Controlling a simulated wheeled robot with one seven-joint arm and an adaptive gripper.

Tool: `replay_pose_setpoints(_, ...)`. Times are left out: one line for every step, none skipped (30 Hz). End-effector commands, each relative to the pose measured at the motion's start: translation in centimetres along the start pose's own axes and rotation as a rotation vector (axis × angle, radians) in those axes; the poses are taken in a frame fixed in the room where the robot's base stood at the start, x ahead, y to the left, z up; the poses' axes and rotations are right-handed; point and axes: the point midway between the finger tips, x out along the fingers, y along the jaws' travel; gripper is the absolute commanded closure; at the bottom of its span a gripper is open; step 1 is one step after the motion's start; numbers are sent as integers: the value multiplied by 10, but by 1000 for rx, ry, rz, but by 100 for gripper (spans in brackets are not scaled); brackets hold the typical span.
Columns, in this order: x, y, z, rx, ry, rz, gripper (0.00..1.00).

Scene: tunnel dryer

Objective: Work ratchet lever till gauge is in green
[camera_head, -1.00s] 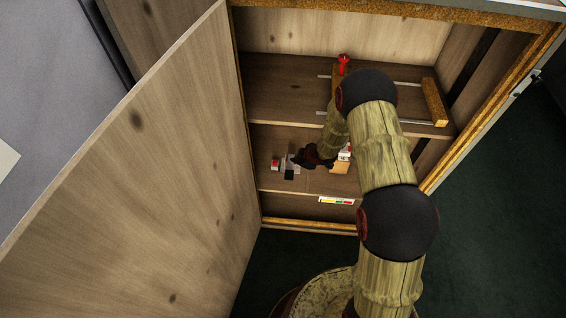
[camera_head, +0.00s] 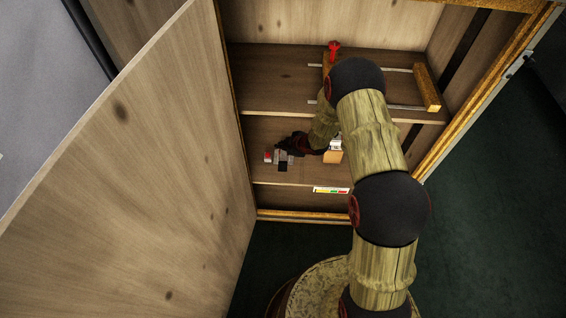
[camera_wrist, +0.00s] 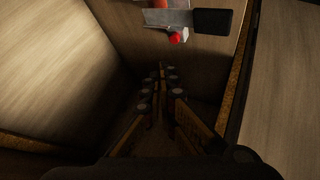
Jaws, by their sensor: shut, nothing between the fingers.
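A flat grey metal lever with a black end (camera_head: 283,167) lies low in the cabinet, on the lower shelf. In the wrist view the black end (camera_wrist: 213,21) and grey plate (camera_wrist: 168,18) are at the top, with a small red knob (camera_wrist: 178,37) just below. My gripper (camera_head: 283,146) is just behind and above the lever in the head view. In the wrist view my gripper (camera_wrist: 162,70) is shut and empty, its fingertips apart from the lever in the picture. The gauge (camera_head: 331,190) is a coloured strip on the shelf's front edge; its pointer is too small to read.
The open wooden door (camera_head: 130,150) stands on the left. A red-and-white block (camera_head: 268,157) sits left of the lever. An orange-and-white box (camera_head: 333,156) stands to the right. The upper shelf carries rails, a wooden bar (camera_head: 427,88) and a red knob (camera_head: 334,47).

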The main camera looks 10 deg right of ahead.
Motion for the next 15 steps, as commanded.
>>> replay_pose_setpoints(7, -6, 5, 0, 0, -1, 100)
replay_pose_setpoints(10, -7, 7, 0, 0, -1, 100)
replay_pose_setpoints(14, -10, 10, 0, 0, -1, 100)
replay_pose_setpoints(16, -12, 12, 0, 0, -1, 100)
replay_pose_setpoints(19, -14, 14, 0, 0, -1, 100)
replay_pose_setpoints(23, -17, 17, 1, 0, -1, 100)
replay_pose_setpoints(26, -19, 19, 1, 0, -1, 100)
replay_pose_setpoints(29, -21, 21, 1, 0, 0, 100)
replay_pose_setpoints(33, -24, 24, 2, 0, 0, 100)
replay_pose_setpoints(35, -26, 26, 2, 0, 0, 100)
replay_pose_setpoints(38, -28, 27, 2, 0, 0, 100)
replay_pose_setpoints(41, -30, 30, 1, 0, 0, 100)
replay_pose_setpoints(43, -31, 31, 1, 0, -1, 100)
replay_pose_setpoints(45, -33, 32, 1, 0, 0, 100)
replay_pose_setpoints(47, -34, 34, 0, 0, 0, 100)
